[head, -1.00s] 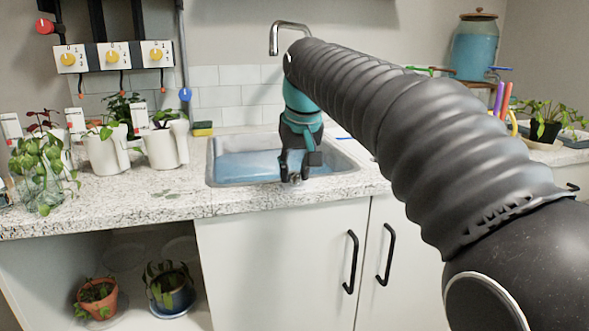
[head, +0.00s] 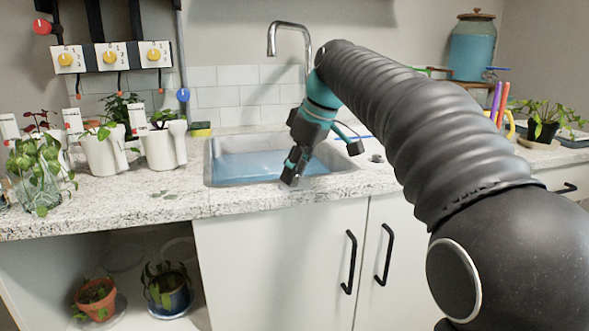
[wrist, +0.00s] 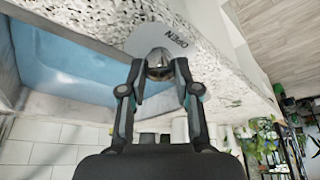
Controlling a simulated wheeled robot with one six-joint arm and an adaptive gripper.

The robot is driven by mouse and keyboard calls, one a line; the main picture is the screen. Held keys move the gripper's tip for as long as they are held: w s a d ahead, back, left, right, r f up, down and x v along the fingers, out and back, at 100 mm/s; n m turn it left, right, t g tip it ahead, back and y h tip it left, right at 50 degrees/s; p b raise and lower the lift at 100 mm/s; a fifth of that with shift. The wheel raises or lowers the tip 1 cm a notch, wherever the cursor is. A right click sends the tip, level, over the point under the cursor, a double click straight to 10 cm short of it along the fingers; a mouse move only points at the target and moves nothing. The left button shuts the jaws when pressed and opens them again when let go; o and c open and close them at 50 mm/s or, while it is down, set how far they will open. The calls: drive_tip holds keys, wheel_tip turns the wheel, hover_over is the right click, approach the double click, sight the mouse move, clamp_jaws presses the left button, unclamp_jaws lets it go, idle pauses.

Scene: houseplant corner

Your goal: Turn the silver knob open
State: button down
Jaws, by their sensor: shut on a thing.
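The silver knob (wrist: 158,60) shows in the wrist view as a rounded metal piece on a pale plate (wrist: 180,40) marked OPEN, at the sink's front rim. My gripper (wrist: 160,74) is shut on the knob, one finger on each side. In the head view my gripper (head: 291,178) is at the front edge of the sink, tilted with its wrist leaning up and to the right. It hides the knob there. How far the knob is turned is hard to tell.
The sink (head: 208,165) holds blue water (head: 250,167), with a faucet (head: 290,25) behind. White pots (head: 163,148) with plants and a glass jar (head: 40,185) stand left. A yellow-green sponge (head: 201,129) lies behind the sink. Cabinet handles (head: 350,262) stick out below.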

drive_tip(key=shift+n, duration=0.3)
drive_tip(key=c, duration=0.8)
unclamp_jaws()
drive_tip(key=shift+c, duration=0.2)
drive_tip(key=shift+r, duration=0.1)
drive_tip(key=v, duration=1.1)
drive_tip(key=shift+r, duration=0.4)
drive_tip(key=shift+d, duration=0.15)
